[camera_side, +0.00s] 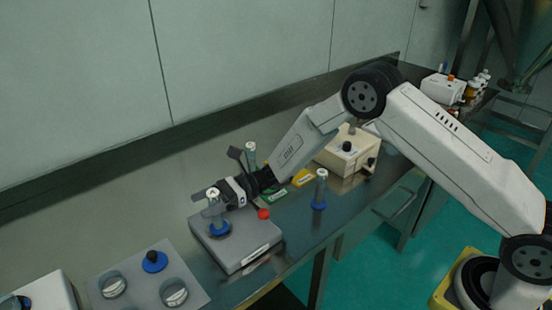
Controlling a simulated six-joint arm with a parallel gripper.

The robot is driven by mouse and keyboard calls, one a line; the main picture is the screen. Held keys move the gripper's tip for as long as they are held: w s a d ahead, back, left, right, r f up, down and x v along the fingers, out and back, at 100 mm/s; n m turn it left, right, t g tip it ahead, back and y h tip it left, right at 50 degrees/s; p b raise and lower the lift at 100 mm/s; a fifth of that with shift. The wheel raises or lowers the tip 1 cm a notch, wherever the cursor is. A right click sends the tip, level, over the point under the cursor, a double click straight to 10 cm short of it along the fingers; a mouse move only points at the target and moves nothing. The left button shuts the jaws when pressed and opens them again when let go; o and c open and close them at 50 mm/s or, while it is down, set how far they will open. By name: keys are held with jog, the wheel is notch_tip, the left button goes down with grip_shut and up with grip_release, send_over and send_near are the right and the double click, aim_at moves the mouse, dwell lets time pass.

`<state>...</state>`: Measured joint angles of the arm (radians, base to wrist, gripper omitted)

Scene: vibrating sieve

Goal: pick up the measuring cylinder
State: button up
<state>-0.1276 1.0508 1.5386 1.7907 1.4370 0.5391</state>
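A clear measuring cylinder (214,212) with a blue foot (219,230) stands upright on the flat grey box at lower centre. My gripper (208,197) is at the upper part of this cylinder, with its fingers pointing left and overlapping it in the picture. I cannot tell whether the fingers touch it or how far apart they are. A second cylinder (320,188) with a blue foot stands on the bench to the right. A third similar tube (251,154) stands behind my wrist, its lower part hidden.
The grey box (241,252) has a red knob (263,214) near my wrist. A grey plate (140,285) with round wells and a blue-ringed black knob (154,261) lies left. A cream instrument (346,150) stands behind. Green and yellow labelled items (302,178) lie between. The bench's left rear is clear.

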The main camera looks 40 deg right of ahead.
grip_shut()
dwell(1.2)
